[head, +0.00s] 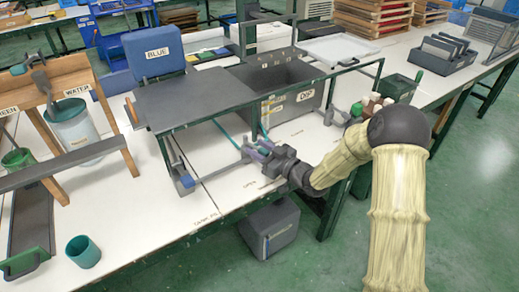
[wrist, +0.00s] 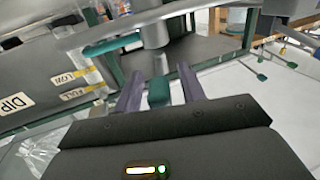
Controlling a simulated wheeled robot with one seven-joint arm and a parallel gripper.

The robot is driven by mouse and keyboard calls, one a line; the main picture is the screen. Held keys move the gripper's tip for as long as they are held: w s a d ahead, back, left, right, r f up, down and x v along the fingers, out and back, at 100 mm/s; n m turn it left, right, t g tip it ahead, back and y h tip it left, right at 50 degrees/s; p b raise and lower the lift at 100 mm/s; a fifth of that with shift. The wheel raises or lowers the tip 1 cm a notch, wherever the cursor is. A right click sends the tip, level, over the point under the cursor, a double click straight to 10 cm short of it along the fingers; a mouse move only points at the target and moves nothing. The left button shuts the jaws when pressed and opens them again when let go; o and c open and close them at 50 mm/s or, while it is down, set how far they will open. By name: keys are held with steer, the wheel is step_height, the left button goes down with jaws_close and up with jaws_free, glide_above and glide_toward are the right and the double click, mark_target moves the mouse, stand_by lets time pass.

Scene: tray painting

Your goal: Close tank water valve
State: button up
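My gripper (head: 260,149) is low at the front of the grey tank marked DIP (head: 308,96), above the white table. In the wrist view its two purple-grey fingers (wrist: 158,82) stand apart. A small teal handle end (wrist: 158,93) shows between them, with a gap visible on each side. I cannot tell if it is the water valve's handle. Behind it is a grey upright pipe (wrist: 154,60), and a longer teal bar (wrist: 112,46) lies to the left. In the head view, my gripper partly hides the pipework there.
A blue container marked BLUE (head: 155,52) is behind. A teal cup (head: 83,251) stands front left.

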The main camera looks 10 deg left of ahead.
steer(key=v, duration=1.7)
steer(key=shift+d, duration=0.2)
